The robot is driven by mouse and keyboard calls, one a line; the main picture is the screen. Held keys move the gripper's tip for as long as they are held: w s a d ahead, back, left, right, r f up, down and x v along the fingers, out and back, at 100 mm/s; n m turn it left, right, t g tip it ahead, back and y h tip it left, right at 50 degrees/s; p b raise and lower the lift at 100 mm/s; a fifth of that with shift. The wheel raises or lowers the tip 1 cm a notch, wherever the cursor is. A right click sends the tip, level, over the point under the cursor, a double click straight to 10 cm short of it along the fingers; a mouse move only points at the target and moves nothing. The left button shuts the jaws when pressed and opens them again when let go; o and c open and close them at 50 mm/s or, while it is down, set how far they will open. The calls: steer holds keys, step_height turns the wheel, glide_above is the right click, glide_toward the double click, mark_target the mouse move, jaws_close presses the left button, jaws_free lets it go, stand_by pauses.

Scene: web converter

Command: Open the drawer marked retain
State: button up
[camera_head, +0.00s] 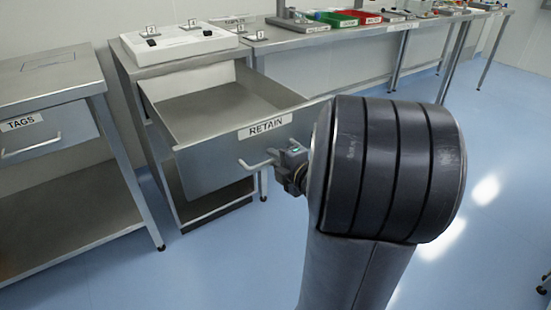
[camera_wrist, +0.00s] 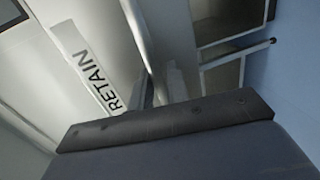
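The drawer marked RETAIN (camera_head: 220,160) is pulled well out of its steel cabinet, and its inside (camera_head: 215,105) looks empty. Its white label (camera_head: 265,127) is on the front panel; the label also shows tilted in the wrist view (camera_wrist: 88,68). The drawer's bar handle (camera_head: 254,164) sticks out below the label. My gripper (camera_head: 273,157) is at the right end of this handle, at or touching it. My own arm hides part of the gripper. The fingers are too small and covered to tell whether they are closed around the bar.
A steel bench with a shut TAGS drawer (camera_head: 45,135) stands to the left. A white numbered tray (camera_head: 180,42) lies on top of the RETAIN cabinet. A long table behind holds green (camera_head: 333,18) and red (camera_head: 360,16) bins. Blue floor (camera_head: 490,130) is clear on the right.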

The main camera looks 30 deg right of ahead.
steer(key=shift+o, duration=0.8)
steer(key=shift+s, duration=0.15)
steer(key=p+v, duration=0.2)
steer(key=v, duration=0.8)
steer(key=shift+s+p, duration=0.2)
steer(key=shift+p, duration=0.2)
steer(key=shift+w, duration=0.1)
steer(key=shift+b+x, duration=1.4)
steer(key=shift+x, duration=3.95)
